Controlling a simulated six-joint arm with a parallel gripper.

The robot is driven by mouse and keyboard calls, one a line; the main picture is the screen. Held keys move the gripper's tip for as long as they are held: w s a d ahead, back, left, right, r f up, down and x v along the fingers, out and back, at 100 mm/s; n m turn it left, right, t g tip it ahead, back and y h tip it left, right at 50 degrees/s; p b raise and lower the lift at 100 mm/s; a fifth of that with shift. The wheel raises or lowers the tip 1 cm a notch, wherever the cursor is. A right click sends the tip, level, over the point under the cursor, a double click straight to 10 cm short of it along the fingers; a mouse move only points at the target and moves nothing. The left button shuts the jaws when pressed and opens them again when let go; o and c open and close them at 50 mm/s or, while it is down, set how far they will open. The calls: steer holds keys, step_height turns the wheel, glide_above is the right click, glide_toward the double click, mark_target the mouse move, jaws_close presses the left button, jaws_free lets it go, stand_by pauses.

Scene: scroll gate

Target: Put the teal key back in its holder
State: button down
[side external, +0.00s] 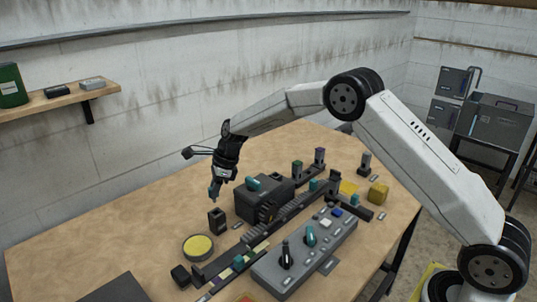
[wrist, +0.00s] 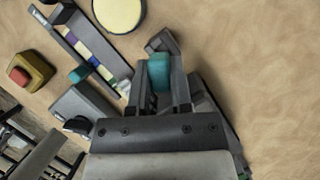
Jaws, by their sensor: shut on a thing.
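My gripper (side external: 215,190) is shut on the teal key (wrist: 158,72) and points down over the table. The key's teal end also shows at the fingertips in the side view (side external: 213,192). A small dark upright block (side external: 217,221), which looks like the key's holder, stands on the table just below the fingertips. A gap seems to show between the key and this block. In the wrist view the dark block (wrist: 161,41) lies just beyond the key, and the gripper hides part of it. The key's lower end cannot be made out.
A dark machine box (side external: 262,199) and long rail stand to the right. A grey control panel (side external: 305,255) with levers is in front. A round yellow pad (side external: 198,247) lies near the block. Several small dark posts and a yellow block (side external: 378,192) stand farther right.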

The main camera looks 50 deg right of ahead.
mark_target(213, 214)
steer(key=shift+f, duration=1.4)
steer(key=shift+f, duration=1.5)
stand_by(1.7)
jaws_free()
stand_by(0.3)
steer(key=shift+r, duration=0.1)
steer(key=shift+r, duration=3.4)
